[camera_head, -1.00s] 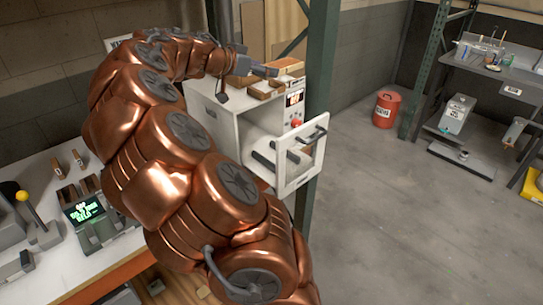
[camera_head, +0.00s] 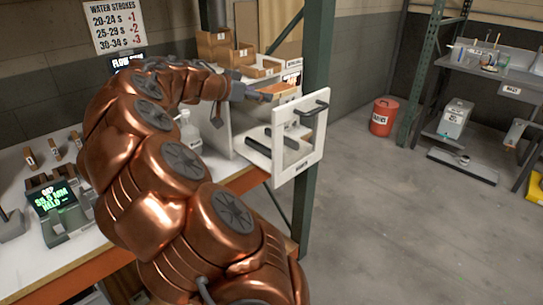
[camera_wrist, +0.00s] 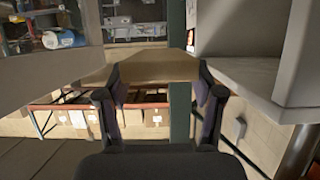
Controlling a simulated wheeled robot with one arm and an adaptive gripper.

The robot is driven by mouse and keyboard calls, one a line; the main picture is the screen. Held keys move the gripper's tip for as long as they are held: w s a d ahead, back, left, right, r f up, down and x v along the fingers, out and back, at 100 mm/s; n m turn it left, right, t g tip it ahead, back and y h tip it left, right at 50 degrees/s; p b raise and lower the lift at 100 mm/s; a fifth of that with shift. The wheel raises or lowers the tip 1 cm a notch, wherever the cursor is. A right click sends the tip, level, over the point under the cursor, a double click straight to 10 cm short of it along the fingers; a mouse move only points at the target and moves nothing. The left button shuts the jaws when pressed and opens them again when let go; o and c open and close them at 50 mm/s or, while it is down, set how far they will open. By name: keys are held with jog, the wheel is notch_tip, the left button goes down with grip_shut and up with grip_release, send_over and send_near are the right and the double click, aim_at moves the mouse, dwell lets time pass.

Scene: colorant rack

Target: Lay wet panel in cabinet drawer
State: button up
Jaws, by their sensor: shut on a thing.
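My gripper (camera_head: 248,92) is shut on a flat panel (camera_head: 280,88), orange-tan in the head view. In the wrist view the panel (camera_wrist: 155,66) is a tan slab lying level between the two dark fingers (camera_wrist: 160,92). The white cabinet (camera_head: 240,125) stands on the bench, partly hidden behind my arm. Its drawer is pulled out, with a white front (camera_head: 299,150) and dark handle (camera_head: 314,108). Two dark bars show inside the drawer. The panel is at the cabinet's front, higher than the bars; its exact gap to the drawer cannot be told.
Wooden boxes (camera_head: 212,45) sit on top of the cabinet. A green post (camera_head: 316,70) stands close behind the drawer. A white bottle (camera_head: 190,132) and a scale with a green display (camera_head: 55,198) are on the bench. The floor at right is open around a red bin (camera_head: 383,117).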

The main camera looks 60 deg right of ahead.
jog(key=b, duration=0.4)
send_over(259, 153)
notch_tip(259, 153, down, 5)
notch_tip(259, 153, down, 10)
jog(key=shift+a+f+p, duration=0.1)
jog(key=shift+p, duration=0.65)
jog(key=o, duration=1.2)
